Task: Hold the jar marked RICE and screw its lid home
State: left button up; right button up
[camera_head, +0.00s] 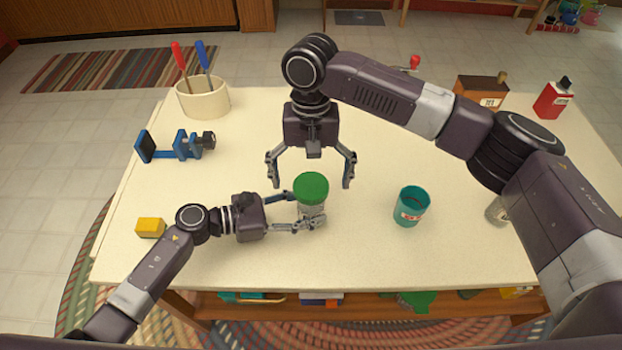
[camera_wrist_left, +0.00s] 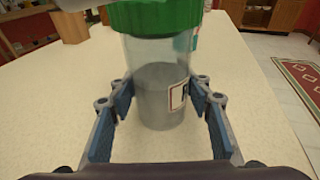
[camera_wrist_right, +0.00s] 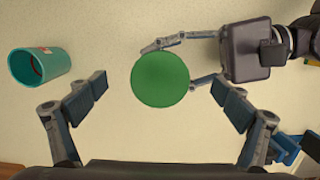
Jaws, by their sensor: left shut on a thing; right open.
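A clear jar (camera_head: 311,212) with a green lid (camera_head: 311,187) on top stands upright on the table. The jar (camera_wrist_left: 158,90) shows grey contents and part of a red-edged label; the label's word cannot be read. My left gripper (camera_head: 297,213) is shut on the jar's body from the left, below the lid. My right gripper (camera_head: 311,184) points down above the jar, its fingers open and spread to either side of the lid. In the right wrist view the lid (camera_wrist_right: 160,79) lies ahead of the open fingers, apart from them. How far the lid is turned cannot be told.
A teal cup (camera_head: 411,207) stands right of the jar, and another clear container (camera_head: 497,210) is partly behind my right arm. A yellow block (camera_head: 150,227), a blue clamp (camera_head: 175,146) and a cream crock (camera_head: 203,98) with tools stand left. The table's front middle is clear.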

aim_at(311, 185)
jog(key=shift+r, duration=0.1)
jog(key=shift+r, duration=3.4)
jog(key=shift+w+r+t, duration=0.1)
jog(key=shift+r+t, duration=0.3)
jog(key=shift+r, duration=0.05)
jog(key=c, duration=0.7)
jog(key=shift+r+t, duration=0.15)
jog(key=shift+t, duration=0.15)
jog(key=shift+f, duration=4.35)
